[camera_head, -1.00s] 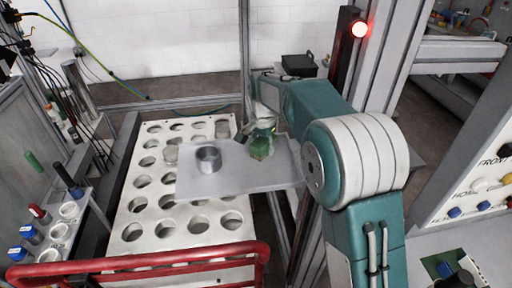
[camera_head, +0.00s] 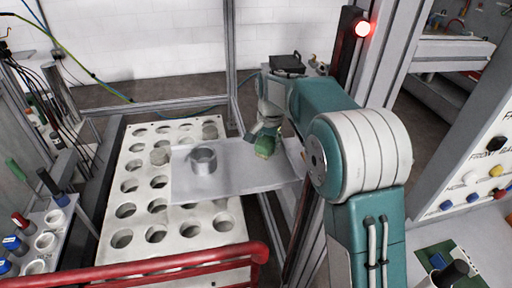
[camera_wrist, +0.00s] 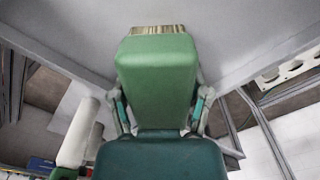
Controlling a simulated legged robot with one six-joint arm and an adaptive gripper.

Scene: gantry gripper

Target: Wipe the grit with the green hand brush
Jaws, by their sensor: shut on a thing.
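The green hand brush (camera_head: 265,146) is in my gripper (camera_head: 270,125), over the right part of a grey plate (camera_head: 225,185). In the wrist view the brush (camera_wrist: 157,75) fills the middle, its pale bristles at the far end against a grey surface. The fingers of my gripper (camera_wrist: 158,105) close on it from both sides. I cannot tell whether the bristles touch the plate. No grit can be made out in either view.
A metal ring or cup (camera_head: 204,160) stands on the plate, left of the brush. A white board with round holes (camera_head: 140,228) lies below the plate. A red rail (camera_head: 180,265) crosses the front. A rack with bottles (camera_head: 45,235) stands at left.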

